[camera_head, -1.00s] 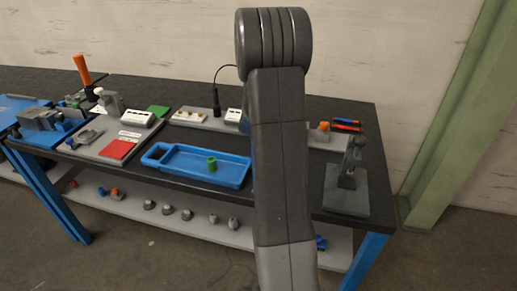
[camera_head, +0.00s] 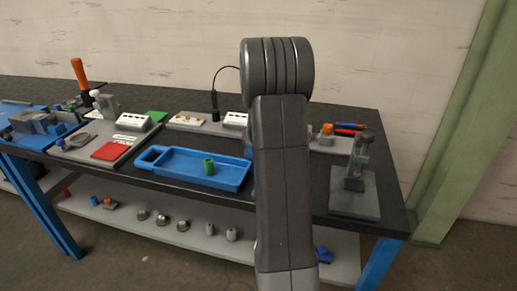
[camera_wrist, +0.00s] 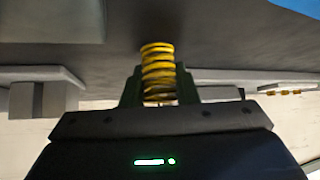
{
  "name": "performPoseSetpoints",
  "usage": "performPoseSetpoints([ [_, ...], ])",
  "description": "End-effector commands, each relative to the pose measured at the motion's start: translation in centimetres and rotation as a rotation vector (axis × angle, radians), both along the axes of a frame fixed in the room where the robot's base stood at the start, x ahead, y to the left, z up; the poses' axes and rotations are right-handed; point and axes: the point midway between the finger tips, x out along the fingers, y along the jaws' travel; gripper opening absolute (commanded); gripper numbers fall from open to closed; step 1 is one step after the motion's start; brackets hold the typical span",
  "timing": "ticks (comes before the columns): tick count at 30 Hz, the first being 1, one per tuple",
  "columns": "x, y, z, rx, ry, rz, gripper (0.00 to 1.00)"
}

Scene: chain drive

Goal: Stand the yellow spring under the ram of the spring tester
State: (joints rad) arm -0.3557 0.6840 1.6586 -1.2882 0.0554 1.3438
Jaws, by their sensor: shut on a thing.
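The yellow spring (camera_wrist: 158,70) shows in the wrist view, held between the two fingers of my gripper (camera_wrist: 158,88). My gripper is shut on it, and the coils stick out past the fingertips. The spring tester (camera_head: 354,175) stands on a grey base at the right end of the bench in the head view, with its upright column and ram above the base. In the head view my arm hides the gripper and the spring. The wrist view does not make clear how far the spring is from the tester.
A blue tray (camera_head: 235,178) with a green cylinder (camera_head: 209,166) in it lies on the dark bench left of my arm. Red and blue-handled tools (camera_head: 350,128) lie behind the tester. A lower shelf (camera_head: 190,222) holds several small parts. A green post (camera_head: 458,130) stands right of the bench.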

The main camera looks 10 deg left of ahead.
Motion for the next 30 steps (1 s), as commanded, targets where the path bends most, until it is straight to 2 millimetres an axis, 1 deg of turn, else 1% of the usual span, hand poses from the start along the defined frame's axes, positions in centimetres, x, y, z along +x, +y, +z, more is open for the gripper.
performPoseSetpoints([
  [8,0.0,0.0,0.0,0.001,0.0,-0.001,0.01],
  [12,0.0,0.0,-0.5,0.001,0.0,-0.001,0.01],
  [13,0.0,0.0,-0.3,0.001,0.0,-0.001,0.33],
  [15,0.0,0.0,-0.3,0.001,0.0,-0.001,0.47],
  [16,0.0,0.0,-0.3,0.001,0.0,-0.001,0.49],
  [25,0.0,0.0,-0.1,0.001,0.0,-0.001,0.49],
  [27,0.0,0.0,0.3,0.0,0.0,0.0,0.49],
  [30,-1.0,-0.3,1.4,0.002,-0.002,-0.001,0.49],
])
